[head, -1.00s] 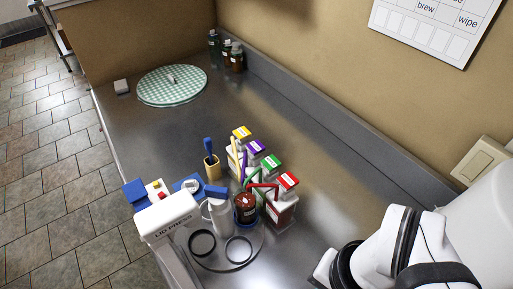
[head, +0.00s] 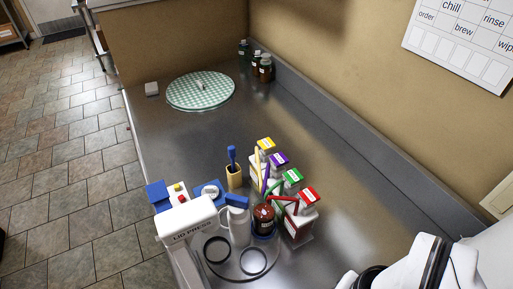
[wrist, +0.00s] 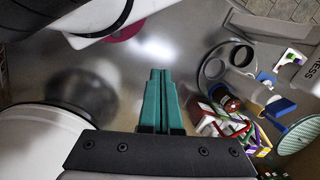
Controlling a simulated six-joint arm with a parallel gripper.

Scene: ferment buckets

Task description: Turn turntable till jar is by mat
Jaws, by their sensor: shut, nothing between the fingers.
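A dark red-brown jar (head: 264,221) stands in the front group, close to a blue collar and a white bottle (head: 239,225). A round, clear-looking plate edge (head: 236,277) curves around two dark rings; it may be the turntable, but I cannot tell. A round green-and-white checked mat (head: 185,98) lies at the far left of the counter, well away from the jar, with a small object on it. In the wrist view my gripper (wrist: 161,72) has its green fingers shut and empty, apart from the grouped items at right. The fingers are outside the head view.
A white lid press (head: 186,222) stands at front left. Cartons with yellow, purple, green and red tops (head: 299,222) crowd the jar's right. Dark bottles (head: 264,68) stand at the back by the wall ledge. The counter's middle (head: 185,140) is clear.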

